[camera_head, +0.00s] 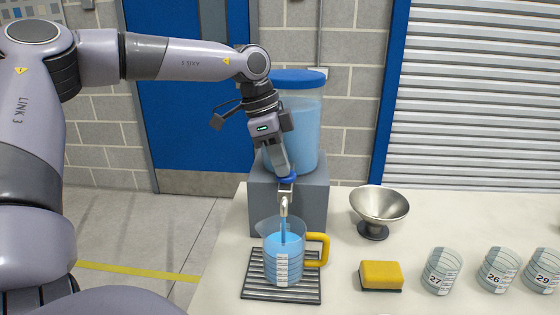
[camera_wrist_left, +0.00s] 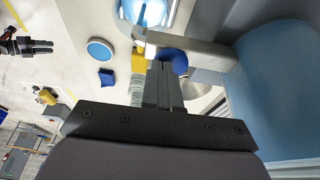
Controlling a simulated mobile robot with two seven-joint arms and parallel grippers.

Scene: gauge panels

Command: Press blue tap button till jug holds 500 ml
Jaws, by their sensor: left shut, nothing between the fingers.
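The clear jug (camera_head: 270,262) stands upright on a slatted drip tray (camera_head: 252,290) under the metal tap (camera_head: 284,203). It has a yellow handle and a white scale strip. Blue liquid fills much of it, and a blue stream runs down from the spout. The scale is too small to read. My left gripper (camera_head: 283,174) is shut and empty, its tips down at the blue tap button (camera_head: 292,178), seemingly touching it. The tips partly hide the button, which also shows in the left wrist view (camera_wrist_left: 177,60). A black pronged shape (camera_wrist_left: 38,47) there may be my right gripper.
A blue-lidded water tank (camera_head: 307,130) sits on a grey stand (camera_head: 316,205) behind the tap.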

